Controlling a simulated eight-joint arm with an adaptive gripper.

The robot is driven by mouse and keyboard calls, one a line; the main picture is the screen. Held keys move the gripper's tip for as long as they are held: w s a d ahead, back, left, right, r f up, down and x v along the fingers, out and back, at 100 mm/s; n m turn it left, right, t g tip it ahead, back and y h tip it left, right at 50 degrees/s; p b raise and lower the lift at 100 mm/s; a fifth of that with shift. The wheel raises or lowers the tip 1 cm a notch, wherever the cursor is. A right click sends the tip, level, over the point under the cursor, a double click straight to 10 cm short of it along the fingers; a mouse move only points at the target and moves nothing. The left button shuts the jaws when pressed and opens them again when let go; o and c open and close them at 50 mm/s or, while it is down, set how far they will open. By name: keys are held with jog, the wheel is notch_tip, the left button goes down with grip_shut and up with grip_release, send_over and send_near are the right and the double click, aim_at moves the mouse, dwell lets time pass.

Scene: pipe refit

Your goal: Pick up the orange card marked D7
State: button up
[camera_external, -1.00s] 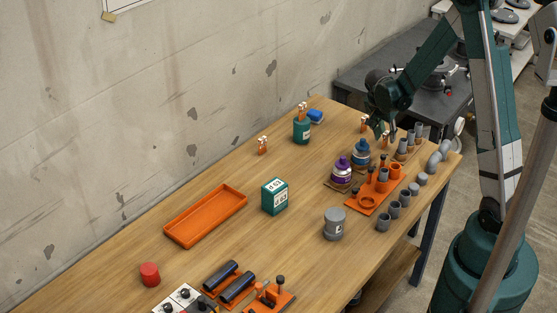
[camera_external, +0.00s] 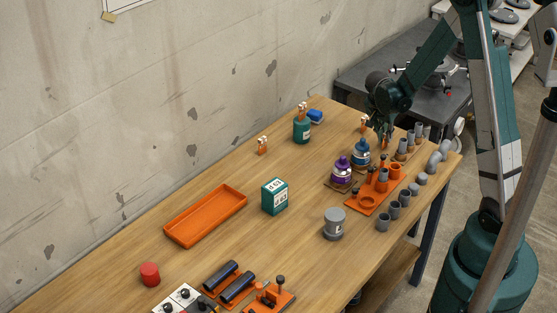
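My gripper (camera_external: 386,135) points down at the far right end of the table, among the grey pipe pieces and orange cards. Its fingers are small and dark, and I cannot tell how far apart they are. A small orange card (camera_external: 385,143) shows right at the fingertips, partly hidden by them. Another orange card (camera_external: 364,124) stands just left of the gripper. One more orange card (camera_external: 262,145) stands alone nearer the wall, and orange pieces (camera_external: 302,108) top a teal container. The marks are too small to read, so I cannot tell which is D7.
Blue (camera_external: 361,154) and purple (camera_external: 342,170) bottles stand near the gripper. An orange rack (camera_external: 361,206) and several grey pipe fittings (camera_external: 405,197) line the table's right edge. An orange tray (camera_external: 206,215) and a teal box (camera_external: 274,197) stand left, with clear tabletop between things.

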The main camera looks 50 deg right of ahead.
jog(key=shift+r, duration=0.15)
jog(key=shift+r+p, duration=0.9)
jog(key=shift+r, duration=3.95)
